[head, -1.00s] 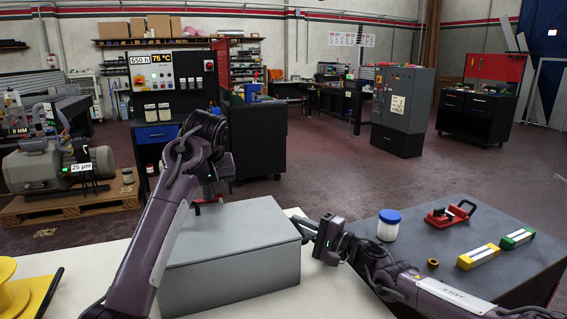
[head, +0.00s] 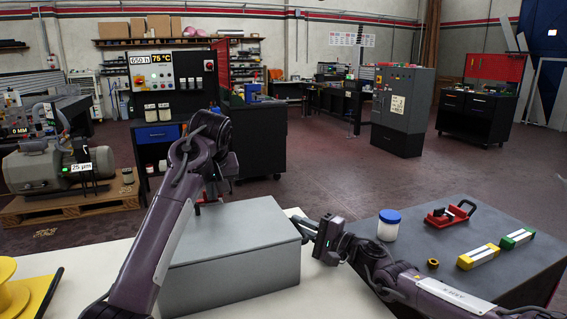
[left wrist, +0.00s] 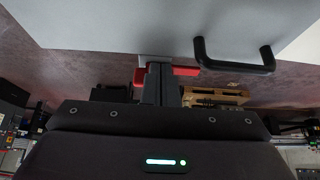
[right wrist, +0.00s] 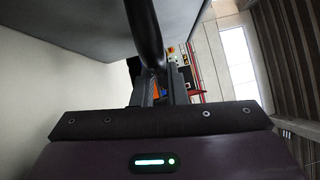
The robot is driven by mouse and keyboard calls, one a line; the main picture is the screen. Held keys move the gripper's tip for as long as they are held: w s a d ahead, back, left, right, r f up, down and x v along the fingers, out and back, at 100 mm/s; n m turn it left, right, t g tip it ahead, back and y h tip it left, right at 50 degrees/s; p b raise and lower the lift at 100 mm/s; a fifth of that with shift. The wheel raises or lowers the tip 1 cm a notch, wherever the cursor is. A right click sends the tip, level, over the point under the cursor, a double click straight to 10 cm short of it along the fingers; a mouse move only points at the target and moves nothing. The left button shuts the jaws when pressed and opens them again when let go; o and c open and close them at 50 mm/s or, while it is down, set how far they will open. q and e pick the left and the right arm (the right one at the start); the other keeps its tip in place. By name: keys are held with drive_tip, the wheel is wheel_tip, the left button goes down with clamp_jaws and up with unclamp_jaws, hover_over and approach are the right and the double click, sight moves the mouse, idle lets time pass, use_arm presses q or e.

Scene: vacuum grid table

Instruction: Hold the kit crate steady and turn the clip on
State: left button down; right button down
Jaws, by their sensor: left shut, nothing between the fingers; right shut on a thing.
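The kit crate (head: 235,265) is a closed grey box on the pale table top, in the middle front of the head view. My left gripper (head: 207,204) is at its far left edge, fingers shut. In the left wrist view, a red clip (left wrist: 186,71) shows on both sides of the left fingers (left wrist: 161,75), against the crate wall. The fingers hide its middle, and contact cannot be told. My right gripper (head: 310,232) is at the crate's right side. In the right wrist view, its fingers are shut on a black crate handle (right wrist: 146,35).
A second black handle (left wrist: 238,56) stands out from the crate near the clip. On the dark surface at right are a blue-lidded jar (head: 388,228), a red tool (head: 450,213), yellow and green blocks (head: 478,257) and a small brass nut (head: 433,263). A yellow spool (head: 14,290) is front left.

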use_arm(q)
drive_tip(key=shift+w+d, duration=0.3)
drive_tip(key=shift+d, duration=0.4)
drive_tip(key=shift+w+d, duration=0.1)
drive_tip(key=shift+d, duration=0.05)
idle(0.4)
drive_tip(key=shift+s+d, duration=0.2)
drive_tip(key=shift+s, duration=0.05)
wheel_tip(320, 180, up, 6)
idle(0.5)
drive_tip(key=shift+s+a+f, duration=0.25)
drive_tip(key=shift+a+f, duration=0.25)
drive_tip(key=shift+f, duration=0.5)
drive_tip(key=shift+s+a+f, duration=0.25)
drive_tip(key=shift+a+f, duration=0.2)
drive_tip(key=shift+f, duration=0.55)
drive_tip(key=shift+s+a+f, duration=0.25)
drive_tip(key=shift+a+f, duration=0.25)
drive_tip(key=shift+f, duration=0.5)
